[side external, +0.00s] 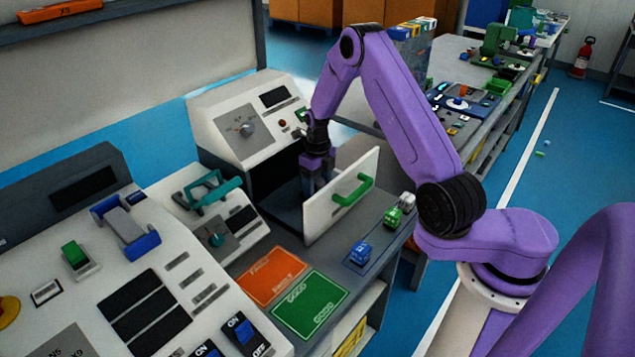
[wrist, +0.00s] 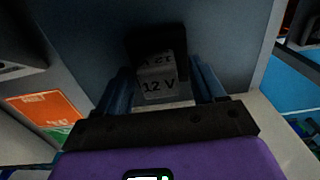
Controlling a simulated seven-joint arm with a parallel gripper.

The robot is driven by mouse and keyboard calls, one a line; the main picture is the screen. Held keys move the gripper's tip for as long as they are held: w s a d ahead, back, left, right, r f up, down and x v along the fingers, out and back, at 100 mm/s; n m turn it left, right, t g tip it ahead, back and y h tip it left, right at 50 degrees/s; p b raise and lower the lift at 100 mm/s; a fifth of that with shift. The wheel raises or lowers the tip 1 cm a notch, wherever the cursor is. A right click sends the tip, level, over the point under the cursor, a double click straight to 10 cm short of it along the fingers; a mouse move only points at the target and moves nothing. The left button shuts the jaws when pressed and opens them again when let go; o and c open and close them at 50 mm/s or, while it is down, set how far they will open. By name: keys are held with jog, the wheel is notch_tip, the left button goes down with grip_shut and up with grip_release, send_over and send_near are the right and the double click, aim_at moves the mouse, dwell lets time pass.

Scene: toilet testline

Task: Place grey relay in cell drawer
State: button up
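The grey relay (wrist: 160,84), marked 12 V, sits between the two fingers of my gripper (wrist: 165,86) in the wrist view, with a dark area just beyond it. The fingers lie close along both its sides, and my gripper looks shut on it. The cell drawer, with a white front panel (side external: 325,207) and green handle (side external: 352,190), is pulled out below the tester. In the side view my gripper (side external: 317,190) points down behind that panel, within the drawer space. The relay and fingertips are hard to make out there, and contact with the drawer floor cannot be told.
The white tester housing (side external: 245,125) stands right behind my gripper. An orange mat (side external: 268,277) and a green mat (side external: 311,304) lie in front of the drawer. Blue (side external: 360,253) and green (side external: 393,219) parts stand right of it. A control panel fills the left front.

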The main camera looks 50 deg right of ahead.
aim_at(317, 180)
notch_tip(317, 180, up, 13)
jog(key=a+r+n, duration=0.4)
jog(key=a+n, duration=0.6)
jog(key=n, duration=0.2)
jog(key=s+a+r+n, duration=0.3)
jog(key=s+a+n, duration=0.4)
jog(key=n, duration=0.5)
jog(key=s+d+n, duration=0.3)
jog(key=s+n, duration=2.1)
jog(key=s, duration=0.1)
jog(key=shift+s+r+n, duration=0.25)
jog(key=shift+s+n, duration=0.05)
jog(key=shift+s, duration=0.1)
